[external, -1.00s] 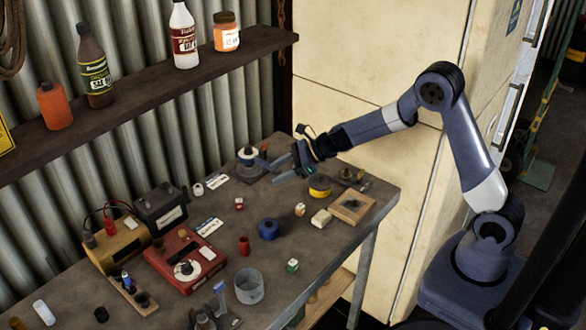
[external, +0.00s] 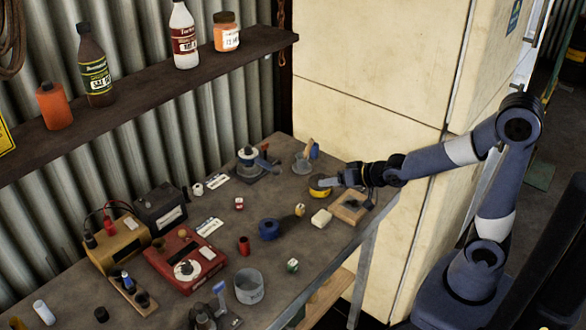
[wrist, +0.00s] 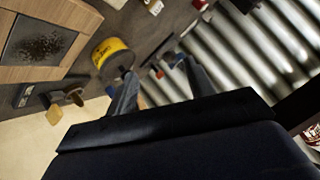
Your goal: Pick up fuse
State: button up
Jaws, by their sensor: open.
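My gripper (external: 322,184) is over the right end of the workbench, beside a yellow tape roll (external: 319,189). In the wrist view my gripper's fingers (wrist: 157,76) are spread with nothing clearly held between them, and the tape roll (wrist: 112,56) lies just left of them. I cannot tell for sure which item is the fuse. Small candidates on the bench are a red-and-white piece (external: 239,203), a green-and-white piece (external: 292,265) and a yellowish piece (external: 300,210).
A wood-framed tray (external: 368,204) is near the bench's right edge, by a pale block (external: 321,218). A grey cup (external: 301,166) stands behind the gripper. A blue tape roll (external: 269,229), a red case (external: 182,283) and a grey can (external: 249,287) are further left.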

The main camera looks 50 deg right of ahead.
jog(key=s+a+n+t+y+b, duration=0.1)
jog(key=s+a+n, duration=0.1)
jog(key=n, duration=0.2)
send_near(304, 206)
jog(key=shift+n, duration=0.3)
jog(key=shift+x, duration=2.2)
jog(key=shift+p+x, duration=0.85)
jog(key=shift+x, duration=1.7)
jog(key=shift+c, duration=0.2)
jog(key=c, duration=1)
jog(key=shift+c, duration=0.2)
